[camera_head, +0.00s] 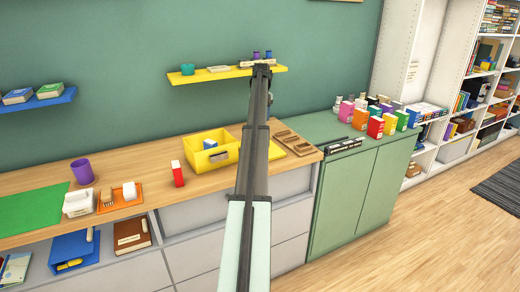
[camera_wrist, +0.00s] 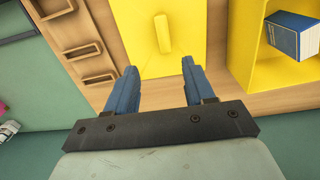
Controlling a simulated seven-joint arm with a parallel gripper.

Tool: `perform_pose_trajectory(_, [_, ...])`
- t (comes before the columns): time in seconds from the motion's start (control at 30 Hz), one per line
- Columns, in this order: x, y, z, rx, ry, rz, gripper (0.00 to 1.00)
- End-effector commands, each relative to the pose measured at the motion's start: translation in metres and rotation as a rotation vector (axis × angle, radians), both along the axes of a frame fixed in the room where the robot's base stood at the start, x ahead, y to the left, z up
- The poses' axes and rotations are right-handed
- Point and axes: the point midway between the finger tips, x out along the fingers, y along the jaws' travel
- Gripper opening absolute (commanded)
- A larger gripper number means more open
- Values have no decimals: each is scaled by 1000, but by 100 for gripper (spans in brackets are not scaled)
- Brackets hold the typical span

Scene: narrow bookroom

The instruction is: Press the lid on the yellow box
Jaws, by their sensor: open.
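The yellow box (camera_head: 212,160) stands open on the wooden counter, with a blue book (camera_head: 210,143) inside. In the wrist view the box (camera_wrist: 250,70) is at the right, and the blue book (camera_wrist: 290,35) shows in it. The flat yellow lid (camera_wrist: 190,25) with a raised bar handle (camera_wrist: 162,33) lies beside the box. In the head view the lid (camera_head: 276,152) is partly hidden behind my arm. My gripper (camera_wrist: 159,66) is open and empty, its blue fingers spread toward the lid and apart from the handle. The head view does not clearly show the fingers.
A wooden compartment tray (camera_head: 294,143) lies right of the lid, and it also shows in the wrist view (camera_wrist: 88,50). A red box (camera_head: 177,173) stands left of the yellow box. A yellow wall shelf (camera_head: 210,76) hangs above. Several bottles and cartons stand on the green cabinet (camera_head: 325,125).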

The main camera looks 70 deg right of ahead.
Motion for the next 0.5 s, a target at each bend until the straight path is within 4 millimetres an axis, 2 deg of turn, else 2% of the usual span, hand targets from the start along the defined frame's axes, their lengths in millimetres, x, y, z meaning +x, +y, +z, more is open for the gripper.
perform_pose_trajectory(0.3, [0,2,-53,0,0,0,53])
perform_pose_trajectory(0.5, [1,1,-71,-1,0,0,53])
